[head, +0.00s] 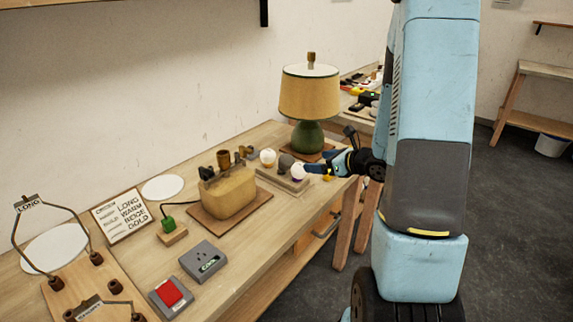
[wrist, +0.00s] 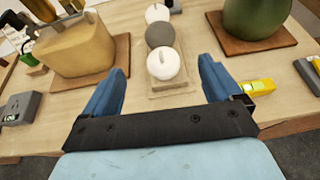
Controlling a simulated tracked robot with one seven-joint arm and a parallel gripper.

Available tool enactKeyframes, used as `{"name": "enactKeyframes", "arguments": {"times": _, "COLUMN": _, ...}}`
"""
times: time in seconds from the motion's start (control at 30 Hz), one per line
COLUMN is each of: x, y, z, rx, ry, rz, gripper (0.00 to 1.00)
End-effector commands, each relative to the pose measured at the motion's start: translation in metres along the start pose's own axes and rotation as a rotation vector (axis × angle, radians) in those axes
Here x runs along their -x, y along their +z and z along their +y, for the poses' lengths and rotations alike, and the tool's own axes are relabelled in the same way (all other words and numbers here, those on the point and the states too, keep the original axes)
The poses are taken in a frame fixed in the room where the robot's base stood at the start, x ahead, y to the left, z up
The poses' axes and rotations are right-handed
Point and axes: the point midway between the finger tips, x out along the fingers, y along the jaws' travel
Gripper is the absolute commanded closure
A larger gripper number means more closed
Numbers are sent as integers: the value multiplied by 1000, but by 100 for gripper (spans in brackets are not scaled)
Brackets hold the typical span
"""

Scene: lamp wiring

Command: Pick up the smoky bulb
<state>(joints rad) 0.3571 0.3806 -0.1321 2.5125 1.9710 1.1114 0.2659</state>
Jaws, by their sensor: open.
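The smoky bulb (wrist: 160,34) is a dark grey ball in the wrist view, in the middle of a row of three. In the head view it (head: 285,162) stands on a small wooden board (wrist: 178,91). A white bulb (wrist: 158,13) is beyond it and another white bulb (wrist: 163,64) is on its near side. My gripper (wrist: 162,68) is open, its blue fingers spread to either side of the near white bulb in the picture. The smoky bulb lies beyond the fingertips. I cannot tell whether the fingers touch anything.
A green lamp (head: 308,134) with a tan shade stands behind the bulbs. A beige lamp base (head: 229,193) on a wooden square is to their left. A grey outlet box (head: 204,262) and a red switch box (head: 170,296) lie nearer. The table's front edge is close.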

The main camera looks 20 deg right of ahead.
Motion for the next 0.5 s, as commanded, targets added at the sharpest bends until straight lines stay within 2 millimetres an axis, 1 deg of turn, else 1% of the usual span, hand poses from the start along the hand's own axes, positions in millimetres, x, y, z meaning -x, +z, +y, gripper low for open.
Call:
{"name": "enactKeyframes", "arguments": {"times": 0.07, "x": -5, "y": -2, "z": -2, "rx": -10, "ry": -7, "rz": 0, "gripper": 8}}
{"name": "enactKeyframes", "arguments": {"times": 0.17, "x": -18, "y": -3, "z": -2, "rx": -12, "ry": -7, "rz": 1, "gripper": 8}}
{"name": "enactKeyframes", "arguments": {"times": 0.3, "x": -44, "y": -3, "z": -2, "rx": -10, "ry": -5, "rz": 2, "gripper": 8}}
{"name": "enactKeyframes", "arguments": {"times": 0.5, "x": -74, "y": -2, "z": -2, "rx": -9, "ry": -6, "rz": 0, "gripper": 8}}
